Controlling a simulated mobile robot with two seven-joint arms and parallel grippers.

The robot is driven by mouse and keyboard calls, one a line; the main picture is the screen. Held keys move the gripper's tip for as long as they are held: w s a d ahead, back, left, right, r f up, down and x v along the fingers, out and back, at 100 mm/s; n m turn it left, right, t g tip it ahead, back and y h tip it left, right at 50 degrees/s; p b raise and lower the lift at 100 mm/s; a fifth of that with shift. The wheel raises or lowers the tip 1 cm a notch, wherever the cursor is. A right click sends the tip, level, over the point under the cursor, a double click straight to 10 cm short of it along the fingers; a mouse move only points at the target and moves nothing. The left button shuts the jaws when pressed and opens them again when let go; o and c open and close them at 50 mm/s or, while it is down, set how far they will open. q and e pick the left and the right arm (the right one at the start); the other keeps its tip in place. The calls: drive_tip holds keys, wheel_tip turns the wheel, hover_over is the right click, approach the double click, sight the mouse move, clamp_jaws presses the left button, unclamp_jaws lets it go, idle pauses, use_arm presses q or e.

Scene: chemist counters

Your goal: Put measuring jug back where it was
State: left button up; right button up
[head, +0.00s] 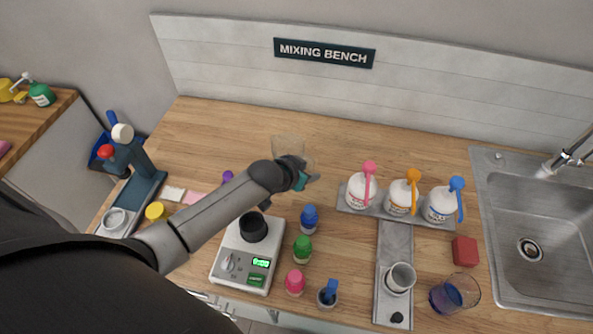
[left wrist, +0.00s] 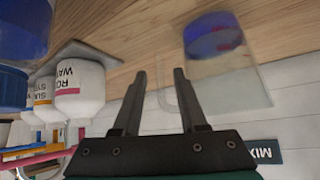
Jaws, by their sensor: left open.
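The clear measuring jug (head: 291,146) stands at the back of the counter, partly hidden behind my left gripper. In the left wrist view, where things appear upside down, the jug (left wrist: 238,85) is right of the fingers, with a blue layer at its base. Its thin clear handle lies in the gap between the fingers. My left gripper (head: 308,180) is open; its fingertips (left wrist: 158,75) are beside the jug, and I cannot tell whether they touch it. My right gripper is not in view.
White pump bottles (head: 404,196) stand on a grey tray to the right. A scale (head: 240,270) with a black cup and several coloured bottles (head: 302,249) sit in front. A glass of blue liquid (head: 447,297) stands near the sink (head: 530,220). The back left counter is clear.

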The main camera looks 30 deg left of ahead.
use_arm(q)
drive_tip(key=p+v, duration=0.2)
drive_tip(key=v, duration=0.9)
drive_tip(key=shift+s+r, duration=0.1)
